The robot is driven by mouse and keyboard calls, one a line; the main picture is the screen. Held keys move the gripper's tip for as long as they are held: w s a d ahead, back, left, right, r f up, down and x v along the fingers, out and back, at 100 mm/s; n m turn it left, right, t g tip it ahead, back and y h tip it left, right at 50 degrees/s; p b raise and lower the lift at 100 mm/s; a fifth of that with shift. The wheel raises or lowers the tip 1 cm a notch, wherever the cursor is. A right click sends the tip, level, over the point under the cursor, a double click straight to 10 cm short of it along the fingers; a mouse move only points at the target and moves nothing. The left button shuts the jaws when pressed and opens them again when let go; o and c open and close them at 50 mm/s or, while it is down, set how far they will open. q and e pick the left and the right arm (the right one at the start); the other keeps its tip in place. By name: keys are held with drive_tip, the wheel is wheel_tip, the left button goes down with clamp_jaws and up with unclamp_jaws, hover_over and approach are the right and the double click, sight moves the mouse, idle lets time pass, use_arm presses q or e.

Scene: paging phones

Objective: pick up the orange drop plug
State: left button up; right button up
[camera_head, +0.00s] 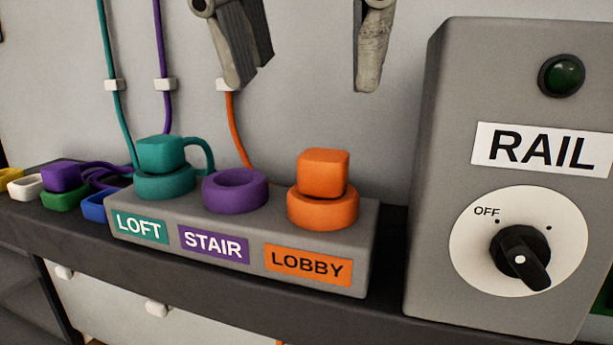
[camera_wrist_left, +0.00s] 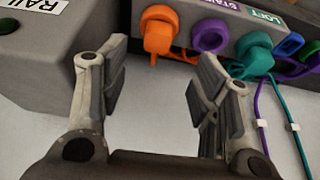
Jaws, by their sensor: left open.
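The orange drop plug (camera_head: 322,173) sits upright in the orange ring socket (camera_head: 322,211) marked LOBBY, at the right end of a grey block (camera_head: 365,225). My left gripper (camera_head: 305,82) is open and empty, above and behind the plug, with a finger to either side of it in the head view. In the left wrist view the plug (camera_wrist_left: 157,38) shows beyond and between the open fingertips (camera_wrist_left: 160,72), apart from both. My right gripper is in neither view.
A teal plug (camera_head: 160,154) stands in the LOFT socket; the purple STAIR ring (camera_head: 235,190) is empty. The grey RAIL box (camera_head: 455,130), dial at OFF, stands close on the right. An orange cord (camera_head: 236,130) hangs behind.

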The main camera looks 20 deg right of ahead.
sight(324, 153)
use_arm(q)
drive_tip(key=x, duration=0.3)
drive_tip(key=shift+w+d, duration=0.1)
drive_tip(key=shift+w, duration=0.1)
drive_tip(key=x, duration=0.4)
drive_tip(key=shift+s+d+f, duration=0.1)
drive_tip(key=shift+s+d, duration=0.05)
drive_tip(key=shift+s, duration=0.1)
drive_tip(key=shift+w+d+f, duration=0.15)
drive_tip(key=shift+w+f, duration=0.2)
drive_tip(key=shift+f, duration=0.05)
drive_tip(key=shift+s, duration=0.25)
drive_tip(key=c, duration=0.4)
drive_tip(key=shift+w, duration=0.1)
drive_tip(key=c, duration=0.7)
